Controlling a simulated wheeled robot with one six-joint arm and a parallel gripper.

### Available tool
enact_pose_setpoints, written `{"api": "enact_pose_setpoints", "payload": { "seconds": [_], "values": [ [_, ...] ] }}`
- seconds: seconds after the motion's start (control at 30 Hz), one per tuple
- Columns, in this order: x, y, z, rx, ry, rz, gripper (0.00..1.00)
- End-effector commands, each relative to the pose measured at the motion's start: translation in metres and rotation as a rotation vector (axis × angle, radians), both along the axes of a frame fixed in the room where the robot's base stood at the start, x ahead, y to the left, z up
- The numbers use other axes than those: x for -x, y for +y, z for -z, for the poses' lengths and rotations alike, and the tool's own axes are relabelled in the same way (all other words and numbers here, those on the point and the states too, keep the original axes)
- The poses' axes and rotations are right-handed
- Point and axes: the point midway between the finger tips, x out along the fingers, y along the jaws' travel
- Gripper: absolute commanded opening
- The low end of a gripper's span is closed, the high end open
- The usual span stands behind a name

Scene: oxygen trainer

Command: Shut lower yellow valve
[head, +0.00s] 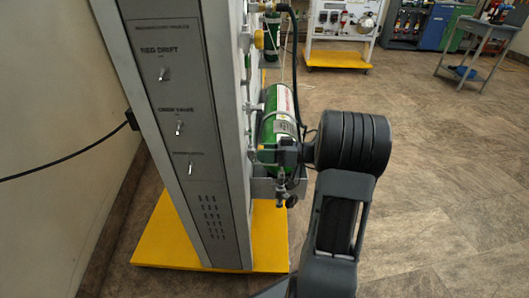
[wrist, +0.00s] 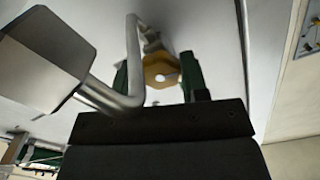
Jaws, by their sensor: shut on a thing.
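The yellow valve (wrist: 160,70) shows in the wrist view as a yellow knob with a pale round centre, on a light panel. My gripper (wrist: 157,76) has one dark green finger on each side of it and is shut on it. In the head view my gripper (head: 268,153) reaches left to the side of the grey panel stand, in front of the green cylinder. The lower valve is hidden there behind my gripper and wrist. Another yellow knob (head: 259,39) sits higher on the panel.
A bent metal pipe (wrist: 132,60) and a grey block (wrist: 45,58) lie close left of my gripper in the wrist view. A green cylinder (head: 278,108) hangs on the stand (head: 224,130) with a yellow base (head: 160,240). The floor (head: 440,180) on the right is clear.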

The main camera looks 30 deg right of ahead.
Motion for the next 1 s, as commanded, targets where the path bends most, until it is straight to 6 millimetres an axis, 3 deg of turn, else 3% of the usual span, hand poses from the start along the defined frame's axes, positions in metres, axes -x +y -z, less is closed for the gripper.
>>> {"api": "enact_pose_setpoints", "payload": {
  "seconds": [0.23, 0.57, 0.6, 0.83, 1.0],
  "values": [
    [0.0000, -0.0001, -0.0009, -0.112, 0.200, 0.001, 0.17],
    [0.0000, -0.0003, -0.0002, -0.124, 0.222, 0.000, 0.17],
    [0.0000, -0.0003, -0.0002, -0.124, 0.222, 0.000, 0.43],
    [0.0000, -0.0001, -0.0001, -0.124, 0.221, 0.000, 0.65],
    [0.0001, 0.0000, -0.0001, -0.124, 0.221, 0.000, 0.67]
  ]
}}
